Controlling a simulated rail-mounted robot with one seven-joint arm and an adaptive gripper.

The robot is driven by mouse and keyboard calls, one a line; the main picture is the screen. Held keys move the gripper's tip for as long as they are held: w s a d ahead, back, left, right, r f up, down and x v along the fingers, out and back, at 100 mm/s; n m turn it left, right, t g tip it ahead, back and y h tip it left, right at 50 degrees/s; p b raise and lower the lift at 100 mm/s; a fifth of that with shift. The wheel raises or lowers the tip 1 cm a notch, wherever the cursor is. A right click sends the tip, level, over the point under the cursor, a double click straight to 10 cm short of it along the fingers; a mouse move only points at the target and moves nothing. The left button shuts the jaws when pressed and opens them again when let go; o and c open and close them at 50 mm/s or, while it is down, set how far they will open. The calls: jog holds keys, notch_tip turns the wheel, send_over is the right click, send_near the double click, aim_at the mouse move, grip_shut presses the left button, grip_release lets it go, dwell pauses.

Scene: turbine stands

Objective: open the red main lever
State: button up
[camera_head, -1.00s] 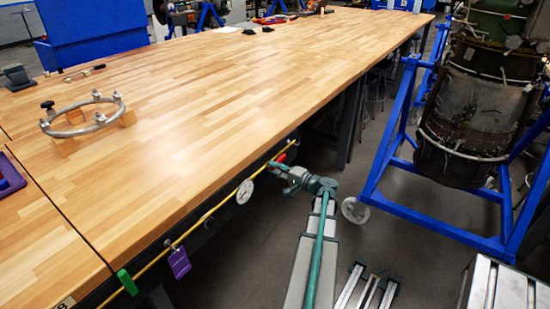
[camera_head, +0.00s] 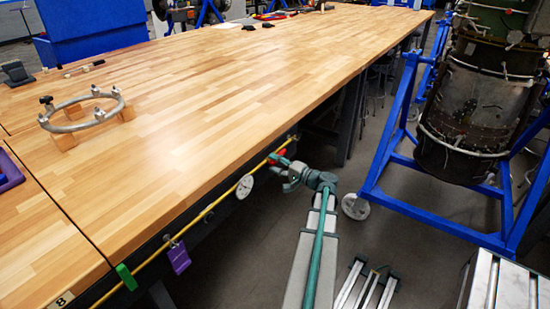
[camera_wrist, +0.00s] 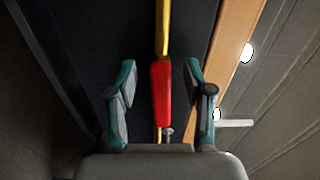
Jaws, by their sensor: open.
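The red main lever (camera_head: 277,158) sits on the yellow pipe (camera_head: 218,203) along the side of the wooden table. In the wrist view the red lever (camera_wrist: 161,95) lies in line with the yellow pipe (camera_wrist: 162,30), pointing toward my gripper's palm. My gripper (camera_head: 286,172) is beside the lever, at the table's edge. In the wrist view its two fingers (camera_wrist: 160,80) are open, one on each side of the red lever, with a gap on both sides. I see no contact between fingers and lever.
A round gauge (camera_head: 245,187), a purple tag (camera_head: 179,259) and a green handle (camera_head: 125,277) are along the same pipe. The wooden table (camera_head: 200,110) overhangs nearby.

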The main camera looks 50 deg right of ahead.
aim_at(275, 163)
jog(key=shift+o, duration=0.5)
jog(key=shift+s+d+b, duration=0.2)
jog(key=shift+s+b, duration=0.5)
jog(key=shift+s, duration=1.8)
